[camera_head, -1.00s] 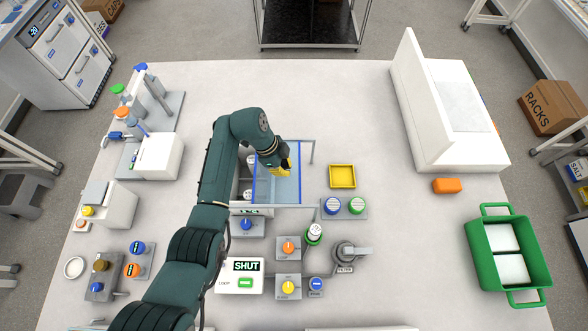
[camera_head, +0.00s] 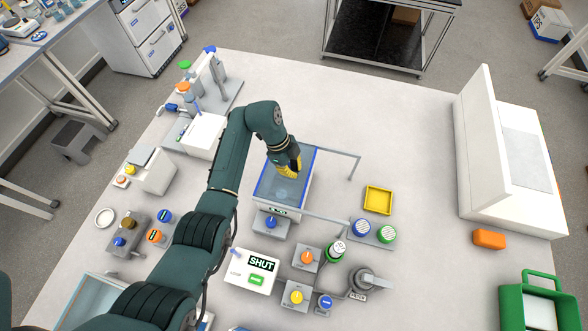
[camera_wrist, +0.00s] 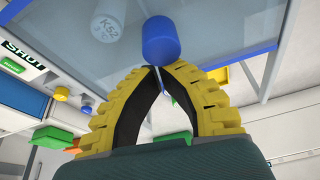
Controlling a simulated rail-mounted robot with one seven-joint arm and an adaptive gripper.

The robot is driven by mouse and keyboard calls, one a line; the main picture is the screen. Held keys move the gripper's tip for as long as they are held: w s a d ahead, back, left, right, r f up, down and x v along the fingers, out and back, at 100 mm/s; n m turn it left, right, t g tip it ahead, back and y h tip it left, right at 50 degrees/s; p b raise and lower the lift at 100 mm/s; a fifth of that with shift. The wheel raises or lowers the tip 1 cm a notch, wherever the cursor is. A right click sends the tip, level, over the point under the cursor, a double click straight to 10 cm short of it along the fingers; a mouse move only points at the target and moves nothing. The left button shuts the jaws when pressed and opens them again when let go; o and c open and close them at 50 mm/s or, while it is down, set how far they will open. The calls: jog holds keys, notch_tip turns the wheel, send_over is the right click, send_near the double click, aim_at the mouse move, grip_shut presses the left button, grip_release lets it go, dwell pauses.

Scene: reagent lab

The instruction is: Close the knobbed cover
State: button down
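The knobbed cover (camera_head: 270,185) is a clear, blue-edged sliding panel. In the head view it lies over the box (camera_head: 291,212), with its rails (camera_head: 338,153) running out bare to the right. Its blue knob (camera_wrist: 168,38) shows in the wrist view; my gripper hides it in the head view. A white bottle marked K52 (camera_wrist: 108,26) shows through the clear panel. My gripper (camera_head: 291,174) is over the cover. In the wrist view its yellow fingers (camera_wrist: 160,68) come together at the tips, right at the knob's lower end, with no clear grip around it.
A white panel (camera_head: 240,274) reading SHUT with a green button and several knobbed grey blocks stand in front of the box. A yellow tray (camera_head: 378,200) and two capped bottles (camera_head: 386,233) are to the right. A white stand (camera_head: 487,150) is farther right. The table behind the rails is clear.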

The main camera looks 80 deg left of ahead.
aim_at(307, 181)
jog(key=w+d, duration=0.1)
jog(key=w, duration=0.1)
jog(key=w+d, duration=0.1)
jog(key=shift+w+d+r+p, duration=0.1)
jog(key=shift+w+d+p, duration=0.1)
jog(key=shift+w+p, duration=0.2)
jog(key=b+v, duration=0.2)
jog(key=v, duration=0.8)
jog(key=shift+s, duration=0.3)
jog(key=shift+a, duration=0.15)
